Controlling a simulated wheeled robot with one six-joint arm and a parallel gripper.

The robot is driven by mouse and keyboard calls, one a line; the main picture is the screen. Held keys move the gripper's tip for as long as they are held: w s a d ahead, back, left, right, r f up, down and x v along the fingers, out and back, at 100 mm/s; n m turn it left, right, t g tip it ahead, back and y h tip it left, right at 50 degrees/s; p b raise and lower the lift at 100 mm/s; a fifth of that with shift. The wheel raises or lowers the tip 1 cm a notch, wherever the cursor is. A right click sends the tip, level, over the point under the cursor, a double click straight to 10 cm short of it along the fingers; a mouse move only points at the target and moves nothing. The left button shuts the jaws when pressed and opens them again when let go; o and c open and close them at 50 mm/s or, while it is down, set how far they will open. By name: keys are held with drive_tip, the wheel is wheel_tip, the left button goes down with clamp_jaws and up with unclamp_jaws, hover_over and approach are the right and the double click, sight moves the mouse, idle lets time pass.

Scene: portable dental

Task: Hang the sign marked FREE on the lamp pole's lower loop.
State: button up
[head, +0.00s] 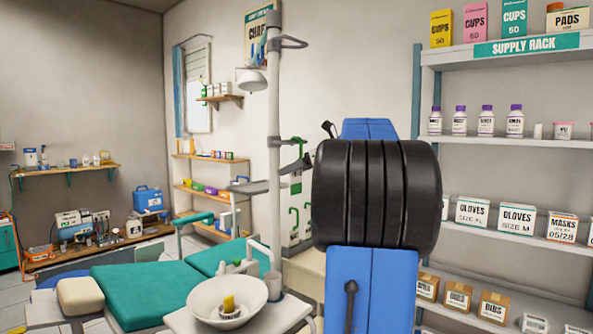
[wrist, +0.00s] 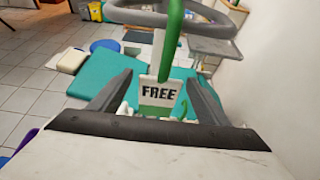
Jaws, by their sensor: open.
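The FREE sign (wrist: 158,93) is a white plate with black letters, a green lower edge and a tall green hook stem. In the wrist view it stands upright between the two fingers of my gripper (wrist: 160,76), with gaps on both sides. My gripper is open. The green stem rises across the dark grey loop (wrist: 125,14); the hook's top is cut off, so its seating is unclear there. In the head view, the sign (head: 296,187) shows in green below the lower loop (head: 285,143) on the lamp pole (head: 273,110), with my gripper (head: 298,165) across it.
An upper loop (head: 290,42) and lamp (head: 252,80) are higher on the pole. A grey tray (head: 250,187) juts left below the lower loop. More green-hooked signs (head: 293,222) are behind. The teal chair (head: 145,290) and white basin (head: 228,300) lie below; the supply rack (head: 500,150) stands right.

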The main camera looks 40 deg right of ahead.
drive_tip(key=v, duration=1.7)
drive_tip(key=shift+s, duration=0.15)
drive_tip(key=w+a+f+n+g+y, duration=0.1)
drive_tip(key=a+f+n+g, duration=0.1)
drive_tip(key=a+f+n, duration=0.6)
drive_tip(key=w+a+f+n+g, duration=0.15)
drive_tip(key=a+f, duration=0.35)
drive_tip(key=a, duration=0.6)
drive_tip(key=a+f+n+g+y, duration=0.1)
drive_tip(key=a+f+n+g, duration=0.1)
drive_tip(key=a+f+n, duration=0.6)
drive_tip(key=s+a+f+n+g+h, duration=0.1)
drive_tip(key=s+a+f+n, duration=0.6)
drive_tip(key=s+f+n, duration=0.1)
drive_tip(key=s+a+f+n+g+h, duration=0.2)
drive_tip(key=s+a+f+n, duration=0.6)
drive_tip(key=f, duration=0.4)
drive_tip(key=shift+a+f+n, duration=0.25)
drive_tip(key=shift+f+n, duration=0.15)
drive_tip(key=shift+n, duration=0.45)
drive_tip(key=shift+o, duration=0.2)
drive_tip(key=shift+s, duration=0.1)
